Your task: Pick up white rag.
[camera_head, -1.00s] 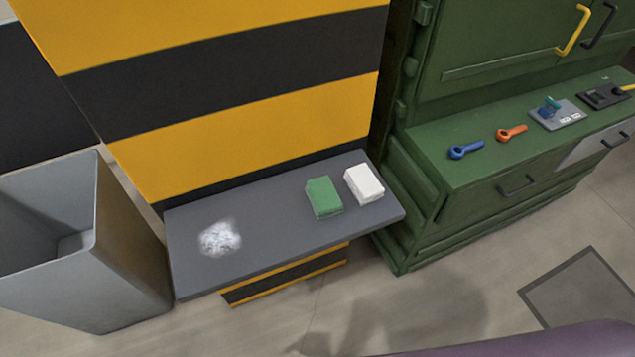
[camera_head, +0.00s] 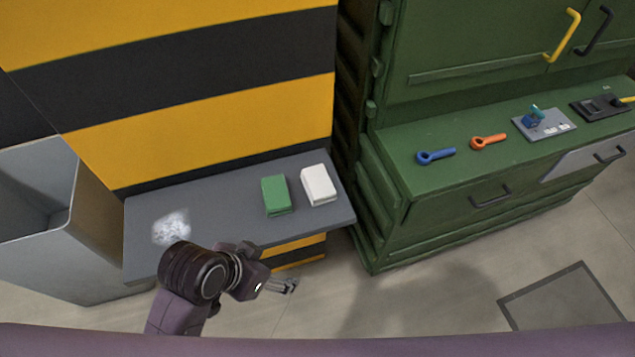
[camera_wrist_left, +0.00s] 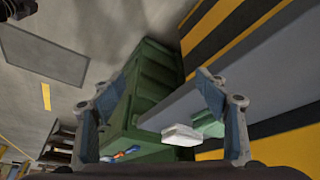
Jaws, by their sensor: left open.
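The white rag (camera_head: 319,185) is a folded block on the right end of the grey shelf (camera_head: 225,222). A green rag (camera_head: 275,195) lies just left of it. In the left wrist view, the white rag (camera_wrist_left: 182,136) shows between the fingers, some way off, with the green rag (camera_wrist_left: 208,124) beside it. My left gripper (camera_head: 287,285) is in front of and below the shelf edge, nearer to me than the rags and touching neither. In the left wrist view its two fingers (camera_wrist_left: 165,125) are spread with nothing between them. My right gripper is not in view.
A pale smudge (camera_head: 172,228) marks the shelf's left part. A grey bin (camera_head: 45,235) stands at the left. A green cabinet (camera_head: 430,190) rises close to the shelf's right end, with a blue tool (camera_head: 435,156) and an orange tool (camera_head: 487,142) on top. Floor in front is clear.

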